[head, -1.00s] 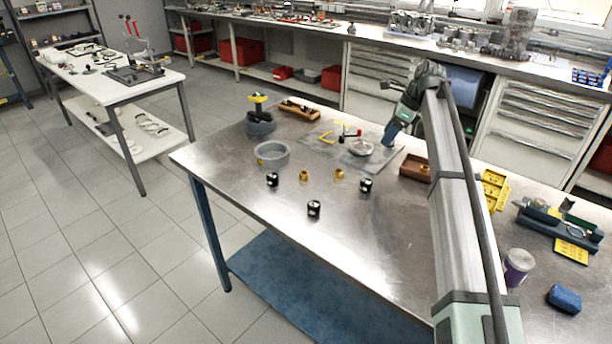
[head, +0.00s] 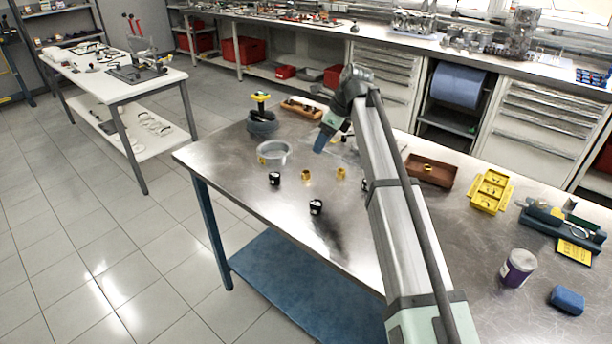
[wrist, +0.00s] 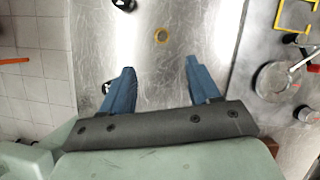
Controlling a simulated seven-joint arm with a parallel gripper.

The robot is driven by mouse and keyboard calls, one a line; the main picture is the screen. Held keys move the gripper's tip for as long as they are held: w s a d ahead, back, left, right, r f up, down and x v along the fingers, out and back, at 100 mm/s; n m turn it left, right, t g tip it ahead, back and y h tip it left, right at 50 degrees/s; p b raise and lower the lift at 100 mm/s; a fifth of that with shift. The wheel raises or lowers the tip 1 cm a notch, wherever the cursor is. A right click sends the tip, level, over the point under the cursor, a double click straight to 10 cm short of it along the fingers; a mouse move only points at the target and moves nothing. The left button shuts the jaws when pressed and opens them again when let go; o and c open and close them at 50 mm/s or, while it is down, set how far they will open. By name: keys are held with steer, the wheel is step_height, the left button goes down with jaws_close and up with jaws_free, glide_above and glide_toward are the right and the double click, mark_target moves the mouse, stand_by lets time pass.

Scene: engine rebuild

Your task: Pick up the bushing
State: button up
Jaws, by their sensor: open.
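Two small brass bushings stand on the steel table in the head view, a left one (head: 306,175) and a right one (head: 341,172). My gripper (head: 322,143) is above the table, behind the bushings in the head view. In the wrist view its blue fingers (wrist: 160,68) are spread wide with nothing between them. Another brass piece (head: 428,167) sits in a brown tray (head: 445,181).
Black cylinders (head: 275,178) (head: 316,207) stand near the bushings, a third partly behind my arm. A grey ring bowl (head: 288,153) is to the left. A yellow organiser (head: 491,190), a purple-labelled can (head: 517,268) and a blue block (head: 567,299) are right. The front table is clear.

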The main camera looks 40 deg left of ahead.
mark_target(306, 172)
steer(key=x, duration=1.3)
steer(key=shift+w+a+f, duration=0.1)
steer(key=shift+f, duration=0.1)
jaws_close()
stand_by(0.3)
